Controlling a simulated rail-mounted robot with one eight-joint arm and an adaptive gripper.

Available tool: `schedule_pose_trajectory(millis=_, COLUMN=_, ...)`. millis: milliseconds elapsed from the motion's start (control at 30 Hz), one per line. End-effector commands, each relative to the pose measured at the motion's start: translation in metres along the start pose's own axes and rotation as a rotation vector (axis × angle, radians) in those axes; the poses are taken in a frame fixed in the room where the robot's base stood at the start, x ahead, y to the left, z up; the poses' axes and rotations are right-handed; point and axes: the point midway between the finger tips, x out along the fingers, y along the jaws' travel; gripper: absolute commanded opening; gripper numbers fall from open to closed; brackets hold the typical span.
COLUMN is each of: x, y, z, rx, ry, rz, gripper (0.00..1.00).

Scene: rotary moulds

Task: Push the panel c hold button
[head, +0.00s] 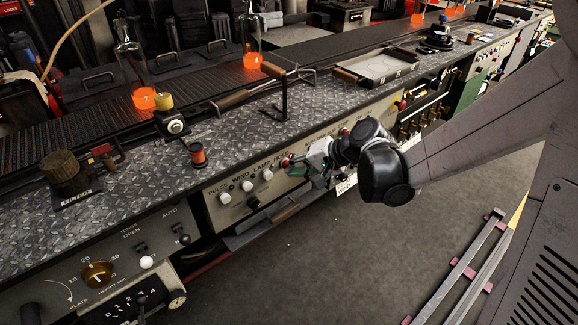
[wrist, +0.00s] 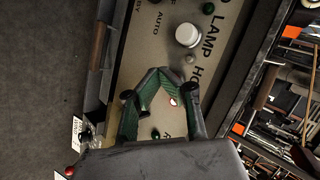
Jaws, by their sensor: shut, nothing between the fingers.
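The control panel (head: 240,207) carries a row of buttons labelled PULSE, WIND, LAMP and HOLD. The LAMP button (head: 267,174) is a white knob, and it also shows in the wrist view (wrist: 188,35). In the wrist view a small red and white spot (wrist: 173,101), seen through the gap in my gripper near the cut-off "HO" lettering, appears to be the hold button; most of it is hidden. My gripper (wrist: 158,75) is shut and empty over the panel. In the head view my gripper (head: 291,163) is at the panel's right end, by the HOLD label. I cannot tell whether it touches the button.
White WIND (head: 247,186) and PULSE (head: 225,198) buttons sit to the left.

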Motion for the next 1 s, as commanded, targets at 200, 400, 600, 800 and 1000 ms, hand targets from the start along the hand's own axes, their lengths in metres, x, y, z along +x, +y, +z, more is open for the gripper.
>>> schedule_pose_trajectory(millis=200, x=0.0001, y=-0.0003, z=-0.0007, rx=0.0, ry=0.001, rz=-0.001, gripper=0.0)
schedule_pose_trajectory(millis=400, x=0.0002, y=-0.0003, z=-0.0006, rx=0.0, ry=0.001, rz=-0.001, gripper=0.0)
schedule_pose_trajectory(millis=600, x=0.0006, y=-0.0006, z=-0.0008, rx=0.0, ry=0.001, rz=-0.001, gripper=0.0)
schedule_pose_trajectory(millis=800, x=0.0049, y=-0.0033, z=-0.0039, rx=0.0, ry=0.001, rz=-0.001, gripper=0.0)
schedule_pose_trajectory(millis=1000, x=0.0072, y=-0.0055, z=-0.0064, rx=0.0, ry=0.003, rz=-0.002, gripper=0.0)
